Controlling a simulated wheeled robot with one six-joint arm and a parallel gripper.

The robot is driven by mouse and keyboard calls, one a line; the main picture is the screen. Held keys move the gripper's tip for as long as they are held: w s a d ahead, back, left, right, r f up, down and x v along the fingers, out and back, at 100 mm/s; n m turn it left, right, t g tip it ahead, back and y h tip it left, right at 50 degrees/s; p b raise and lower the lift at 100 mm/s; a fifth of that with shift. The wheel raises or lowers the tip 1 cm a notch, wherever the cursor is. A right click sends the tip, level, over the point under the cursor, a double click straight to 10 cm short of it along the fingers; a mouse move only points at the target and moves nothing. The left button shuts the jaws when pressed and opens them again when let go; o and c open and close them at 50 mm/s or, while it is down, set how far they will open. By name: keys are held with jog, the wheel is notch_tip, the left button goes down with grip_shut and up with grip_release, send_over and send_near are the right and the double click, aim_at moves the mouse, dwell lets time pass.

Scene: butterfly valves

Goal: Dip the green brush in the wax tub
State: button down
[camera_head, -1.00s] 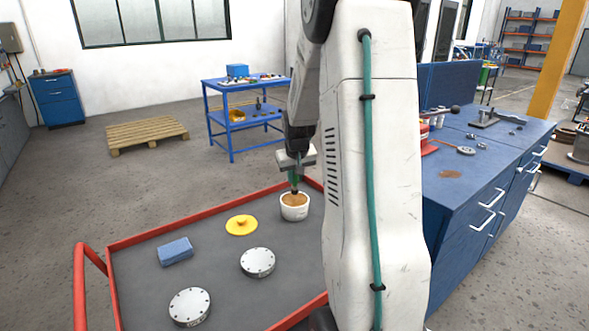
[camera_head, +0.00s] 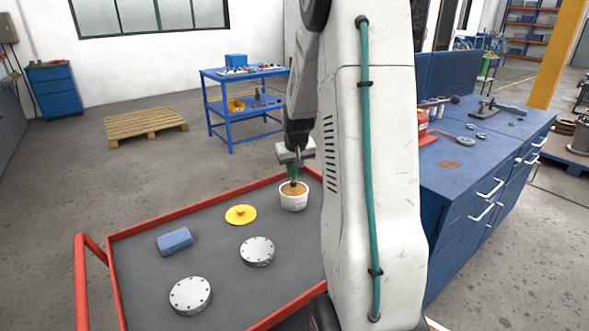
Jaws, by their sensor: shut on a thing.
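The wax tub (camera_head: 293,202) is a small white cup with tan-brown wax, standing at the far right of the red-rimmed grey cart tray (camera_head: 207,220). My gripper (camera_head: 294,160) points down directly above the tub and is shut on the green brush (camera_head: 293,172). The brush is upright, and its dark lower end is at the wax surface inside the rim. I cannot tell how deep the tip sits. My arm hides the tray's right end.
A blue workbench (camera_head: 470,185) stands right of my arm. Floor left of the cart is clear.

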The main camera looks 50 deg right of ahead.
jog(key=shift+f, duration=0.7)
dwell(1.2)
jog(key=shift+r, duration=0.1)
jog(key=shift+r, duration=3.45)
jog(key=shift+s, duration=0.15)
